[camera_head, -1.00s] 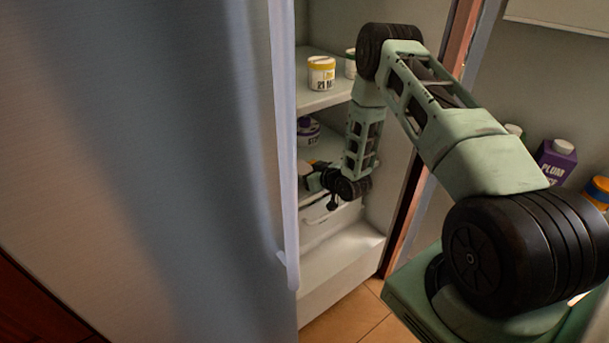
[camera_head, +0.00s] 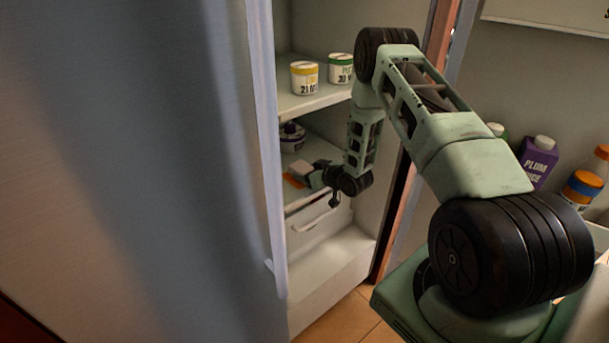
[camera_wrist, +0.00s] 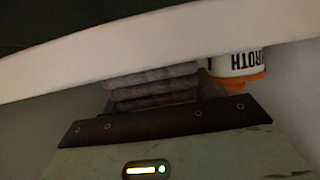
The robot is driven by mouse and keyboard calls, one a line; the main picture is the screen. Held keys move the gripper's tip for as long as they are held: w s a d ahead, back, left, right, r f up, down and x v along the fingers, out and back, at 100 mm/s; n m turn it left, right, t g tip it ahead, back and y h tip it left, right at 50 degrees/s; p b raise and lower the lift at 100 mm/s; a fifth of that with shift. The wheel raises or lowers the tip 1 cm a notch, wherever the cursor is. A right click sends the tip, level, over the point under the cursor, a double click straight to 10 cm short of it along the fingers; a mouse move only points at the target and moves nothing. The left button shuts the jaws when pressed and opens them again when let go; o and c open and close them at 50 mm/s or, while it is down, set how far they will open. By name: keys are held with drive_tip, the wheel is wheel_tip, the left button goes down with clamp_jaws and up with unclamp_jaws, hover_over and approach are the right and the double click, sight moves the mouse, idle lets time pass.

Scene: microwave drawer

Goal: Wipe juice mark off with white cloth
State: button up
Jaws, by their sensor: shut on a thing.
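My gripper (camera_head: 318,176) reaches into the open fridge at the lower shelf, below the shelf with the jars. In the wrist view my gripper (camera_wrist: 155,105) is shut on a folded cloth (camera_wrist: 152,86), which looks grey in the dim light. The cloth is close to a pale shelf edge (camera_wrist: 150,45) that crosses the view and hides what lies beyond. In the head view the cloth cannot be told apart clearly at the gripper's tip. I cannot make out the juice mark in either view.
A white jar with an orange lid (camera_wrist: 236,68) is just beside the cloth. A yellow-lidded jar (camera_head: 304,78) and a green-lidded jar (camera_head: 341,68) stand on the upper shelf. The fridge door (camera_head: 150,170) fills the left; a plum juice carton (camera_head: 538,163) is at right.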

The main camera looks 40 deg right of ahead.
drive_tip(key=shift+d+b, duration=0.3)
drive_tip(key=shift+d, duration=1.3)
drive_tip(key=shift+f, duration=0.1)
drive_tip(key=shift+a, duration=0.1)
